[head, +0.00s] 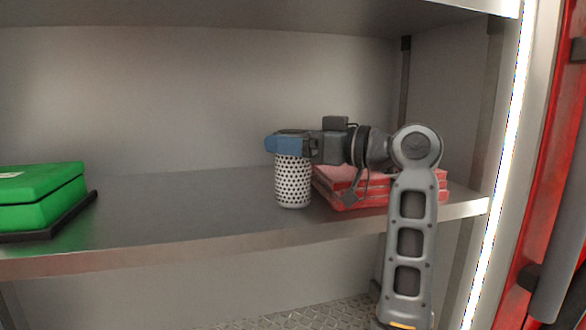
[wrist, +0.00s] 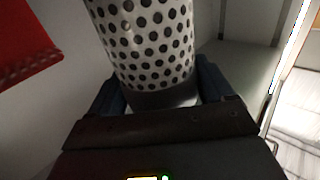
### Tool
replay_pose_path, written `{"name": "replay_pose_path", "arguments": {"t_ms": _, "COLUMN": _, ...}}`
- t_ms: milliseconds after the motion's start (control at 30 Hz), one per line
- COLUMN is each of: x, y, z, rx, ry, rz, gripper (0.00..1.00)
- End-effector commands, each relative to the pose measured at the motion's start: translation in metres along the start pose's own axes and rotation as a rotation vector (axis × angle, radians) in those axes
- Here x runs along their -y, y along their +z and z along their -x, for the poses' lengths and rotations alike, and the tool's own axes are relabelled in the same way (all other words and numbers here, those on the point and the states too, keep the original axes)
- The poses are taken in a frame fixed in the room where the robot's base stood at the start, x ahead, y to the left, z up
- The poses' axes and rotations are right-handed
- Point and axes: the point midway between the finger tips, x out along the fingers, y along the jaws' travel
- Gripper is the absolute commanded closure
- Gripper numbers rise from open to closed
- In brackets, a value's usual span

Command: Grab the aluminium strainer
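The aluminium strainer (head: 293,183) is a pale cylinder full of dark round holes. It is upright at the shelf's front right; I cannot tell if its lower end rests on the shelf. My gripper (head: 287,145) reaches in from the right, level, with its blue fingers at the strainer's top end. In the wrist view the strainer (wrist: 150,45) lies between the two fingers (wrist: 162,92), its dark end band close to both. Any gap is too small to tell, so I cannot see whether they grip it. The fingers hide the strainer's top in the head view.
Red folded packs (head: 350,190) lie on the shelf just right of the strainer, under my wrist; red material (wrist: 22,42) shows in the wrist view. A green case (head: 45,205) sits on a dark tray at the left. The shelf (head: 180,205) between is clear.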

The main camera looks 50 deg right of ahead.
Motion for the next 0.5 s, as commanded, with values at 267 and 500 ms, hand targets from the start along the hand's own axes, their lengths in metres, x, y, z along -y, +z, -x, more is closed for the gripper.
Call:
{"name": "replay_pose_path", "arguments": {"t_ms": 267, "x": 0.0, "y": 0.0, "z": 0.0002, "rx": 0.0, "ry": 0.0, "rz": 0.0, "gripper": 0.46}}
{"name": "replay_pose_path", "arguments": {"t_ms": 500, "x": 0.0, "y": 0.0001, "z": 0.0002, "rx": 0.0, "ry": 0.0, "rz": 0.0, "gripper": 0.69}}
